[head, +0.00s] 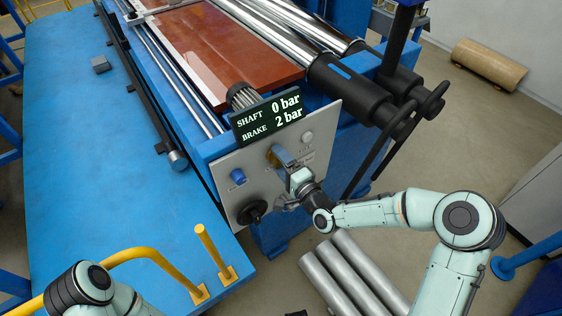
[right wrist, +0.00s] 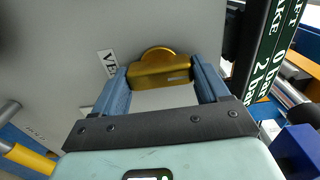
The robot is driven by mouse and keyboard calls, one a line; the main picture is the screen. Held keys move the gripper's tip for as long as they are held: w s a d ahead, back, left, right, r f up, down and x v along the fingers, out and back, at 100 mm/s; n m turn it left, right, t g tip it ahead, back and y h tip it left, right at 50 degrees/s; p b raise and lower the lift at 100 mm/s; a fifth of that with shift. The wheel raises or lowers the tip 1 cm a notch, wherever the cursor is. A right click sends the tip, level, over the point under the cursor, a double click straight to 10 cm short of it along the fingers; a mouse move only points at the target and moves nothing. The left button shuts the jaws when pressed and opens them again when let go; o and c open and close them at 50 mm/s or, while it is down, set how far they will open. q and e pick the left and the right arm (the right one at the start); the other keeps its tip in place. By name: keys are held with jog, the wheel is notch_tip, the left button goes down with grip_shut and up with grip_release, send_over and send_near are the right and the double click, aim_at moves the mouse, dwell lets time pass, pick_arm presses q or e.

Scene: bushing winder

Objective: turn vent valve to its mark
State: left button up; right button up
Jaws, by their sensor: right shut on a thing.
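The vent valve is a brass-coloured handle (right wrist: 160,68) on the grey control panel (head: 232,165). A partly covered label starting "VE" (right wrist: 108,62) is beside it. In the right wrist view my right gripper (right wrist: 162,80) has its blue fingers at both ends of the handle and is shut on it. In the head view the same gripper (head: 283,157) reaches the panel just below the display, and its fingers cover most of the valve. The valve's mark cannot be made out. Part of my left arm shows at the bottom left of the head view; its gripper is outside the frame.
A display (head: 267,118) above the valve reads shaft 0 bar, brake 2 bar. A blue knob (head: 238,176), a black knob (head: 252,211) and a pale button (head: 307,136) sit nearby on the panel. Yellow rails (head: 212,252) stand at the lower left.

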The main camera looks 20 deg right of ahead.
jog(key=o, duration=1.1)
jog(key=shift+r, duration=0.15)
jog(key=shift+c, duration=0.2)
jog(key=shift+w, duration=0.1)
jog(key=p+v, duration=0.1)
jog(key=v, duration=1.2)
